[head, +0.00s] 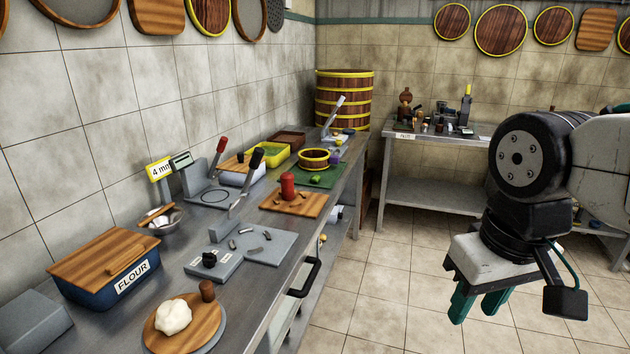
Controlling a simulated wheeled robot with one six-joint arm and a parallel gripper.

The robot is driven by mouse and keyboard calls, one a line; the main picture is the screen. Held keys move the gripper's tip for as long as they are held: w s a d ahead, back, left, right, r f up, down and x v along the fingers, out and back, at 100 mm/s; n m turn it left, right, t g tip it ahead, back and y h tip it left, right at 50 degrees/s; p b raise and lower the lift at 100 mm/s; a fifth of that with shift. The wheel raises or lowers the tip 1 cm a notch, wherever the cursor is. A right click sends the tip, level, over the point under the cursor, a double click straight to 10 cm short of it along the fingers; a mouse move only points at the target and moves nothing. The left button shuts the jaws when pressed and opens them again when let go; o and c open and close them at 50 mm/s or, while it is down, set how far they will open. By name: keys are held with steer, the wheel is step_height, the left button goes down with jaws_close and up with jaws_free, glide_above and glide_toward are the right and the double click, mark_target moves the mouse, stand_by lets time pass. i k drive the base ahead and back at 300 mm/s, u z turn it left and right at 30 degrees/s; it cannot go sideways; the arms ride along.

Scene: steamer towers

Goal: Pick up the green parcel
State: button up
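A small bright green item, which looks like the green parcel (316,180), lies on a dark green board (333,172) on the long metal counter toward the back. A round yellow-rimmed wooden bowl (314,159) stands just behind it. My gripper (479,306) hangs over the floor at the right, well clear of the counter and far from the parcel. Its two teal fingers point down with a gap between them, and nothing shows in the gap.
On the counter (255,318) are a wooden board with a red-handled tool (288,186), upright levers, a yellow tray (268,152), a flour box (105,266) and dough (173,317). A tall wooden tub (343,97) stands in the corner. The tiled floor (375,290) is clear.

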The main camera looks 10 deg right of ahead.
mark_target(316, 178)
steer(key=z, duration=0.45)
steer(key=k, duration=0.55)
steer(key=z, duration=0.85)
steer(key=i, duration=1.6)
steer(key=u, duration=0.55)
steer(key=i, duration=0.9)
steer(key=u, duration=1.5)
steer(key=i, duration=0.6)
steer(key=u, duration=0.6)
